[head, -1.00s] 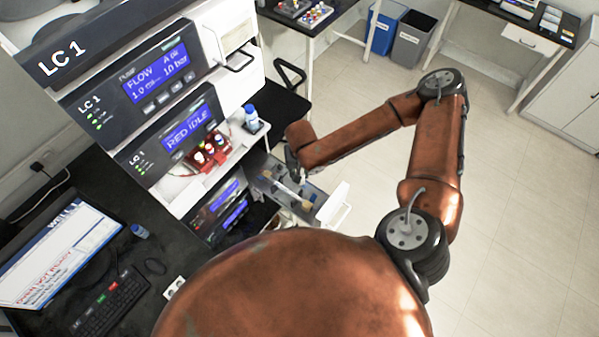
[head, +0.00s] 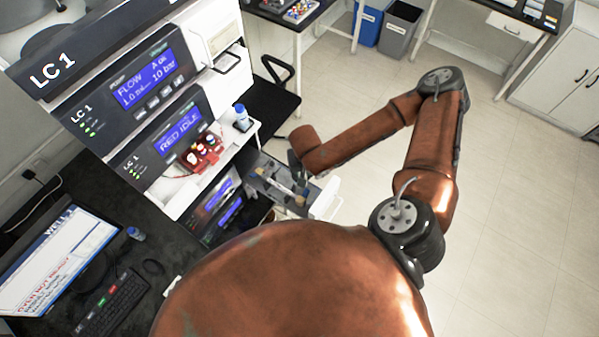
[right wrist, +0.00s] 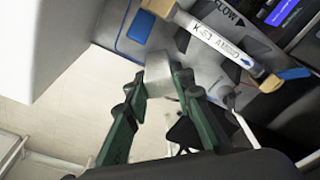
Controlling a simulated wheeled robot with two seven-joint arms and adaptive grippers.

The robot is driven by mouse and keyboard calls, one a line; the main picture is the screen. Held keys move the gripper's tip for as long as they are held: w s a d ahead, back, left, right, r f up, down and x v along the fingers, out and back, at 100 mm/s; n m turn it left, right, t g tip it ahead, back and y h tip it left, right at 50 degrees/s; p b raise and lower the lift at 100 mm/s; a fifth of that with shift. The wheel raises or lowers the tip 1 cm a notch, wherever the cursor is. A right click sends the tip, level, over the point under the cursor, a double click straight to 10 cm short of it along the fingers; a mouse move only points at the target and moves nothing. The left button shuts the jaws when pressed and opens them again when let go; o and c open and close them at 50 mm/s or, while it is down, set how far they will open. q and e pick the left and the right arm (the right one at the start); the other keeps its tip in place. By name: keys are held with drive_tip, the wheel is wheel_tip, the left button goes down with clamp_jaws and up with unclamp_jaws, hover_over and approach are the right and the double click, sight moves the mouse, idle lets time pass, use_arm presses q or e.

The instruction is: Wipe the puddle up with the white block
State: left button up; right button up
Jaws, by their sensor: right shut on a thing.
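My right gripper (right wrist: 158,82) has dark green fingers and is shut on the white block (right wrist: 159,68), which looks pale grey, in the right wrist view. The block is over the near edge of an open grey drawer (head: 262,186). A column labelled K-S1 AMINO (right wrist: 215,42) lies in the drawer, with tan fittings and blue ends. In the head view my right gripper (head: 297,178) is small and dark above the drawer, and the block is hard to make out. I cannot clearly tell the puddle apart on the grey surface. My left gripper is not in view.
The LC 1 instrument stack (head: 150,85) stands left of the drawer. A blue-capped bottle (head: 241,118) and a red vial holder (head: 203,153) sit on its ledge. A monitor (head: 55,262) and keyboard (head: 110,302) are at lower left. The floor at right is clear.

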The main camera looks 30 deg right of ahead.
drive_tip(key=shift+w+a+p, duration=0.3)
drive_tip(key=shift+w, duration=0.4)
drive_tip(key=shift+w+a+p, duration=0.3)
drive_tip(key=shift+w+p, duration=0.05)
drive_tip(key=shift+w, duration=0.35)
drive_tip(key=shift+w+a+p, duration=0.3)
drive_tip(key=shift+w, duration=0.4)
drive_tip(key=shift+s+d+f+p, duration=0.1)
drive_tip(key=shift+s+d+p, duration=0.2)
drive_tip(key=shift+s, duration=0.3)
drive_tip(key=shift+s+d+p, duration=0.2)
drive_tip(key=shift+s+p, duration=0.1)
drive_tip(key=shift+s, duration=0.3)
drive_tip(key=shift+s+d+p, duration=0.2)
drive_tip(key=shift+s+p, duration=0.1)
drive_tip(key=shift+s, duration=0.2)
drive_tip(key=shift+s+d+p, duration=0.2)
drive_tip(key=shift+s+p, duration=0.1)
drive_tip(key=shift+s, duration=0.15)
drive_tip(key=shift+w+a+p, duration=0.15)
drive_tip(key=shift+w+a, duration=0.1)
drive_tip(key=shift+w, duration=0.3)
drive_tip(key=shift+w+a+p, duration=0.15)
drive_tip(key=shift+w+a, duration=0.1)
drive_tip(key=shift+w, duration=0.3)
drive_tip(key=shift+w, duration=0.1)
